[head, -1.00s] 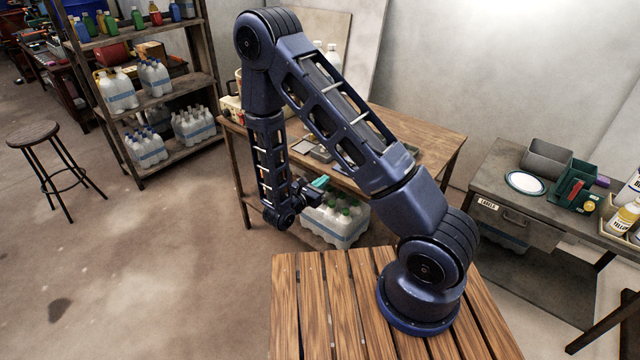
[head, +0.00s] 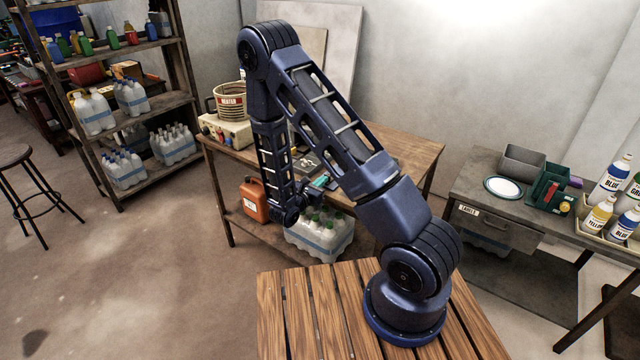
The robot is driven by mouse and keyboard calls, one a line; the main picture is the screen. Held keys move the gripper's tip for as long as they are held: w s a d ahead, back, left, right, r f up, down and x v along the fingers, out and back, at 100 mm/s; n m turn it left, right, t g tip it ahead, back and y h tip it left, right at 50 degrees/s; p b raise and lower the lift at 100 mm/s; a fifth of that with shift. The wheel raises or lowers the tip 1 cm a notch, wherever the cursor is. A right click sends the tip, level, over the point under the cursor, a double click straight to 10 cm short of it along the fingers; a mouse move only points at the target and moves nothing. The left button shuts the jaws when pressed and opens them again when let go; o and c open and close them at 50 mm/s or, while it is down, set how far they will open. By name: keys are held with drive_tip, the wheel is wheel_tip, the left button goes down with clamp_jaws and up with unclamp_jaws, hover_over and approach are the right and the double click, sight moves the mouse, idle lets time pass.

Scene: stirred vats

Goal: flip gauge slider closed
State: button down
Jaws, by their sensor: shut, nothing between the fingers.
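My gripper (head: 319,183) is at the end of my hanging forearm, by the front edge of the wooden workbench (head: 412,147). Its small teal fingertips are shut with nothing between them. I cannot make out a gauge or its slider. Some flat grey and dark items (head: 306,161) lie on the bench just behind my gripper, partly hidden by my arm. A beige box (head: 222,131) with red knobs stands at the bench's left end, with a labelled tub (head: 230,103) behind it.
An orange jug (head: 254,201) and a pack of bottles (head: 318,240) sit under the bench. A shelf rack (head: 148,108) and a stool (head: 15,155) stand left. A side table (head: 470,190) with a plate, bins and paint bottles stands right. The left floor is open.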

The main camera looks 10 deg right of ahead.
drive_tip(key=shift+x, duration=1.95)
drive_tip(key=shift+s, duration=0.1)
drive_tip(key=v, duration=1.4)
drive_tip(key=shift+a, duration=0.2)
drive_tip(key=shift+s, duration=0.1)
